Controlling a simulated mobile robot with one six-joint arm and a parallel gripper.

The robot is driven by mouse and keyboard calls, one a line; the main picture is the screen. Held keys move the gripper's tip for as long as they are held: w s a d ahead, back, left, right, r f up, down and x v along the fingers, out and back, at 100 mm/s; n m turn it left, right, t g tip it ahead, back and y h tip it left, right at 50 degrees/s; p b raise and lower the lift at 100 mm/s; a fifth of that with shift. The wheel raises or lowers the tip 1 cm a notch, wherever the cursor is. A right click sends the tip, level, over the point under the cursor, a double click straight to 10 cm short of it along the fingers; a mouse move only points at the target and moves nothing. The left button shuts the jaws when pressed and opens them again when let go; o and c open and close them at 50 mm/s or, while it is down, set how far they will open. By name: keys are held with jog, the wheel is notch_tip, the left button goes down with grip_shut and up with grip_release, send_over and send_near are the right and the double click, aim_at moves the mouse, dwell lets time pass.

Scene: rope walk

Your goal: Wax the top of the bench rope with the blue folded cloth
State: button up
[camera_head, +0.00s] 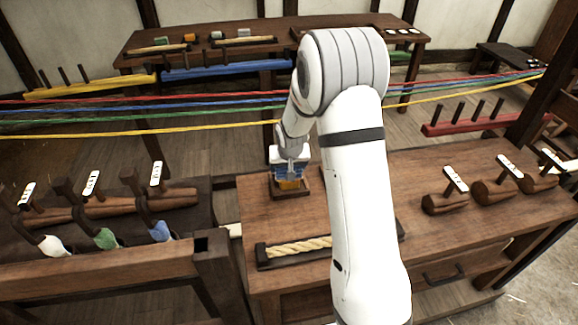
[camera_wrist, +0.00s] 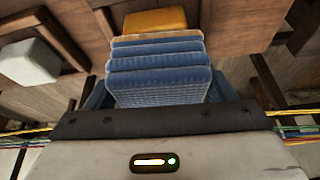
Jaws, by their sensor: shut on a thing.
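My gripper (camera_head: 290,166) is shut on the blue folded cloth (camera_head: 288,173), just above a yellow wax block (camera_head: 289,184) in a small dark wooden tray (camera_head: 305,189) on the bench. In the wrist view the folded cloth (camera_wrist: 158,72) fills the space in front of the gripper, with the yellow wax block (camera_wrist: 155,20) just beyond its edge. I cannot tell whether the cloth touches the wax. The bench rope (camera_head: 300,247), thick and pale, lies in a dark wooden holder (camera_head: 265,263) at the front of the bench. My arm hides its right part.
Stretched red, blue, green and yellow ropes (camera_head: 200,110) cross behind the bench. Labelled wooden tools (camera_head: 492,192) lie at the bench's right. A rack with cloths on pegs (camera_head: 107,238) stands at the left. Bare bench top (camera_head: 255,215) lies between tray and rope holder.

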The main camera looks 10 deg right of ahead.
dwell(0.3)
jog(key=shift+r+p, duration=1.8)
jog(key=shift+r, duration=1.7)
jog(key=shift+f, duration=0.1)
